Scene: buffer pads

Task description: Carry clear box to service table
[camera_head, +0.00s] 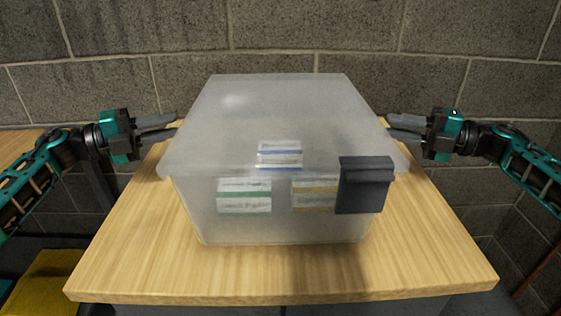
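The clear box (285,115) is a large frosted, lidded bin standing upright on a light wooden table (130,270). Several small white packs with coloured stripes show through its front wall, and a dark grey latch (364,185) sits at its front right. My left gripper (176,127) is at the box's left side, fingers pointing toward it, with a gap showing between the fingers. My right gripper (390,125) is at the right side in the same way, fingers apart. The fingertips of both lie close to the box's rim; I cannot tell whether they touch it.
A grey block wall (300,40) stands close behind the table. Another wooden surface (20,146) shows at the far left. A yellow object (45,283) lies low at the bottom left. The tabletop is bare in front of the box and at its sides.

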